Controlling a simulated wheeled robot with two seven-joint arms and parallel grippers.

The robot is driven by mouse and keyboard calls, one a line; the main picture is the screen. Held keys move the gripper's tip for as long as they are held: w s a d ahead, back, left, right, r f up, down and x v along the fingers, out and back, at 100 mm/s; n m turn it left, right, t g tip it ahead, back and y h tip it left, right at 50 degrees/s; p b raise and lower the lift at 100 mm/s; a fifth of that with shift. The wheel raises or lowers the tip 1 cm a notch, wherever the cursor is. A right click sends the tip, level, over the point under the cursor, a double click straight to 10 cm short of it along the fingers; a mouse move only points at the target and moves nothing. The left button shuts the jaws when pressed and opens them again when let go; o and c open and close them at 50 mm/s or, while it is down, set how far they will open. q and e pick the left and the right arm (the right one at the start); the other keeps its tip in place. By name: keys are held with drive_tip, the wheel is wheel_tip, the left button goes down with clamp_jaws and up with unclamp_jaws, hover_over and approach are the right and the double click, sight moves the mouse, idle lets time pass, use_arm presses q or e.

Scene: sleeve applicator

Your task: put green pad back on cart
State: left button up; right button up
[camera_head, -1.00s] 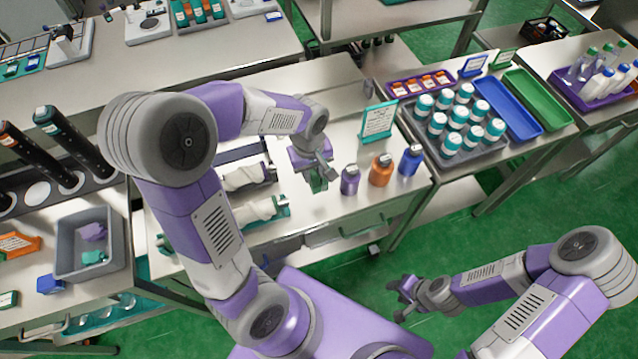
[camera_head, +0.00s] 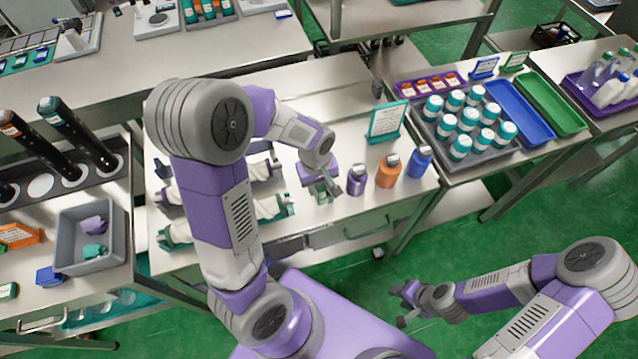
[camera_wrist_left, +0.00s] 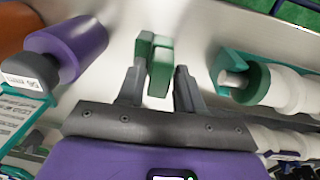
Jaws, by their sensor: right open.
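A small green pad (camera_wrist_left: 159,68) stands on the metal bench top between and just beyond my left gripper's fingertips (camera_wrist_left: 160,72). It has a thick block and a narrower block beside it. A gap shows between the pad and the right-hand finger, and the jaws look open. In the head view my left gripper (camera_head: 335,188) is low over the bench (camera_head: 345,105), left of the purple bottle, and the pad (camera_head: 322,198) is partly hidden under it. My right gripper (camera_head: 408,303) is open and empty, over the floor. I cannot tell which table is the cart.
Purple (camera_head: 357,181), orange (camera_head: 388,172) and blue (camera_head: 419,162) bottles stand right of my left gripper, before a teal-framed sign (camera_head: 387,122). White sleeve rollers in teal holders (camera_head: 287,207) lie close on its left. The bench behind is clear.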

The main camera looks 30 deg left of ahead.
use_arm(q)
drive_tip(key=shift+o, duration=1.2)
drive_tip(key=shift+r, duration=0.15)
drive_tip(key=shift+r, duration=0.35)
wheel_tip(320, 180, up, 11)
drive_tip(key=p, duration=0.3)
drive_tip(key=shift+s+a+r, duration=0.2)
drive_tip(key=shift+s+a, duration=0.05)
